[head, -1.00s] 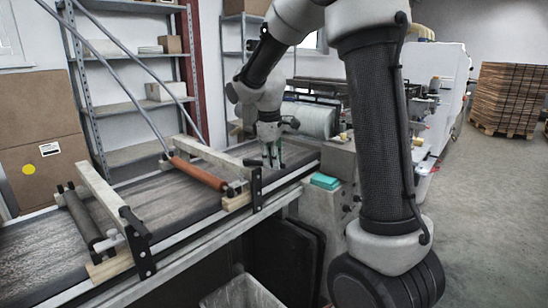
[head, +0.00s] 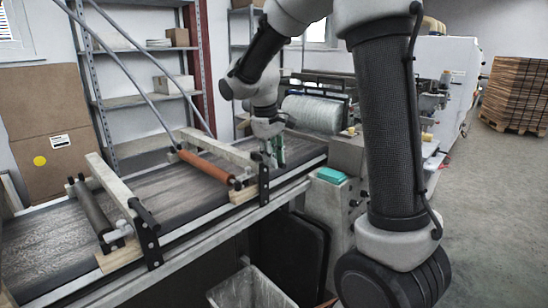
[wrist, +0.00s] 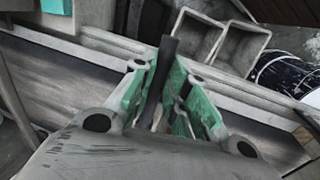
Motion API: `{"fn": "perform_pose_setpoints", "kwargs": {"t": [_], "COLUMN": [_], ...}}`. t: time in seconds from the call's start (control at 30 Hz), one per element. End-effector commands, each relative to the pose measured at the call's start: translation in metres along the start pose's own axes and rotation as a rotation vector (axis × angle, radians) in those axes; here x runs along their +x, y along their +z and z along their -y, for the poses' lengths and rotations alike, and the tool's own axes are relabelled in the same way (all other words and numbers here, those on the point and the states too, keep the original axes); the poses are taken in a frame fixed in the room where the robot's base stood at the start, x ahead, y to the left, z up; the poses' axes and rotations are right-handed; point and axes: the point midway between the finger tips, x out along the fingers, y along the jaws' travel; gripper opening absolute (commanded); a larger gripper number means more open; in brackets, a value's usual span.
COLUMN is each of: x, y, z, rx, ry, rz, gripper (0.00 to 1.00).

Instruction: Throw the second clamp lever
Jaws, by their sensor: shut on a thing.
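The second clamp lever (wrist: 168,62) is a dark narrow bar in the wrist view, standing between the green finger pads. In the head view my gripper (head: 273,155) is at the far clamp frame, beside its black bracket (head: 264,182) at the conveyor's near edge. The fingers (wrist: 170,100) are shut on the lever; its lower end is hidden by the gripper. The first clamp's black lever (head: 144,213) shows at the nearer frame. The orange-brown roller (head: 203,166) lies across the belt at the second frame.
The dark conveyor belt (head: 155,192) runs left of my gripper. A teal block (head: 331,175) sits on a grey housing at the right. An open bin (head: 250,290) stands below the conveyor. Metal shelves (head: 140,60) stand behind.

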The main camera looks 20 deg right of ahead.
Motion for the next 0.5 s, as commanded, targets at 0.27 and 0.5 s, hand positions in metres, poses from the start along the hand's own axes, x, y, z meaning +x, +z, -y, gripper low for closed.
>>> {"fn": "perform_pose_setpoints", "kwargs": {"t": [0.27, 0.5], "x": [-0.0007, -0.0004], "y": [-0.0008, -0.0004], "z": [0.001, 0.0008], "rx": [0.006, 0.003], "ry": [-0.003, -0.002], "rz": [-0.003, -0.002], "gripper": [0.21, 0.37]}}
